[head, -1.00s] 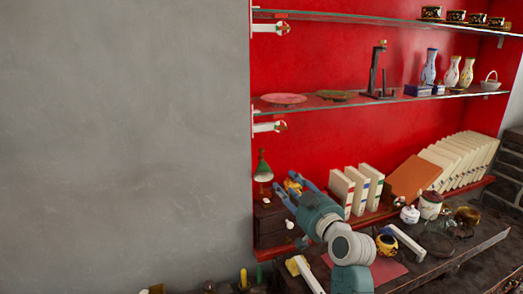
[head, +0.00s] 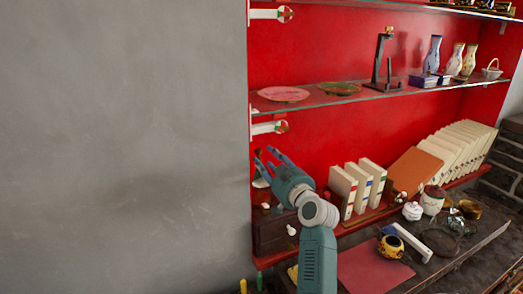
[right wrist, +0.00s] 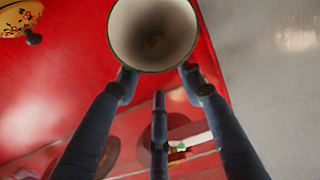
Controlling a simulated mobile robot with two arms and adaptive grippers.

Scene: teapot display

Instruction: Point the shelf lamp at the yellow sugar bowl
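A round yellow pot with dark patterning, which looks like the sugar bowl (head: 391,247), stands on the dark table right of my right arm. My right gripper (head: 264,160) is at the left end of the red shelf and hides most of the lamp in the head view. In the right wrist view the lamp's shade (right wrist: 153,32) faces the camera, its pale round inside showing. My right fingers (right wrist: 158,80) are spread, tips at the shade's lower rim; whether they touch it I cannot tell. My left gripper is not in view.
Upright books (head: 357,187) stand right of the gripper on the shelf. A glass shelf (head: 300,102) with plates runs above. A white jar (head: 412,211) and a pink mat (head: 372,268) are on the table. A yellow floral piece (right wrist: 18,18) shows in the wrist view.

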